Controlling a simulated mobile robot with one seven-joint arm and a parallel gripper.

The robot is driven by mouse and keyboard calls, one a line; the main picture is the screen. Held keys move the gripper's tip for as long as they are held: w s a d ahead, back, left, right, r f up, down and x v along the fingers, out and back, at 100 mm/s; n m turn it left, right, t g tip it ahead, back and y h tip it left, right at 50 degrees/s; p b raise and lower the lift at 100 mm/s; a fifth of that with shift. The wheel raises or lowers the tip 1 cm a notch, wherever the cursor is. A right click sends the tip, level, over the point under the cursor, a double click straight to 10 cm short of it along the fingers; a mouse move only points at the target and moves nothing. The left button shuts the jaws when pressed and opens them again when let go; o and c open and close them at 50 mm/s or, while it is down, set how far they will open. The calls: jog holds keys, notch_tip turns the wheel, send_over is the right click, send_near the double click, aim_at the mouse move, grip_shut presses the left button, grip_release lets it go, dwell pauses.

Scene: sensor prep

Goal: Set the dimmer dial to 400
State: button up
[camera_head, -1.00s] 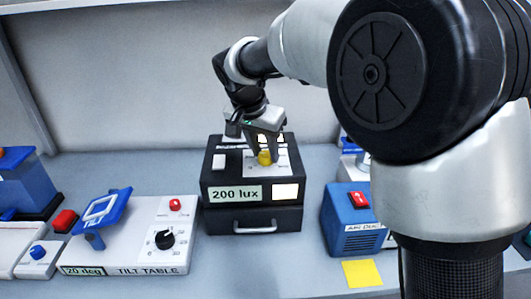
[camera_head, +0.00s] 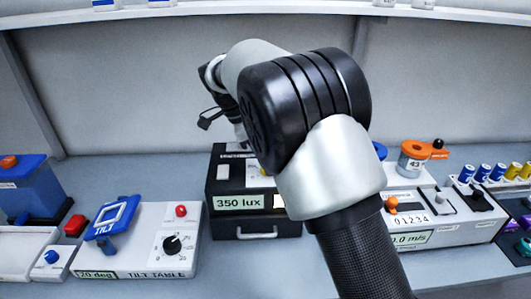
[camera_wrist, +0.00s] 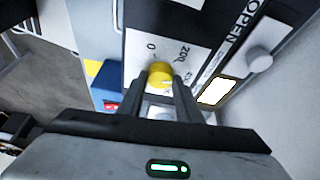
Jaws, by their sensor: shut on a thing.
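The dimmer dial is a yellow knob (camera_wrist: 160,72) on a white scale plate with 0 and 200 marks readable in the wrist view. It sits on top of a black box (camera_head: 226,184), whose front label (camera_head: 239,202) reads 350 lux. My gripper (camera_wrist: 162,84) is shut on the yellow knob, one dark finger on each side of it. In the head view my arm hides the knob and most of my gripper. The rest of the scale is hidden or out of view.
A tilt table unit (camera_head: 150,240) with a black knob stands left of the box. A blue-and-orange device (camera_head: 30,185) is farther left. On the right are an airflow unit (camera_head: 425,225) reading 0.0 m/s and several small cylinders (camera_head: 485,172).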

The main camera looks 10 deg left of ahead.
jog(key=shift+m+g+p, duration=0.5)
jog(key=shift+m+p, duration=0.35)
jog(key=shift+m, duration=0.25)
jog(key=o, duration=1)
jog(key=shift+o, duration=0.2)
jog(key=shift+w+r, duration=0.1)
jog(key=w+p+v, duration=0.1)
jog(key=p+v, duration=0.4)
jog(key=v, duration=1.2)
jog(key=shift+s+a, duration=0.15)
jog(key=shift+s, duration=0.35)
jog(key=shift+r, duration=0.15)
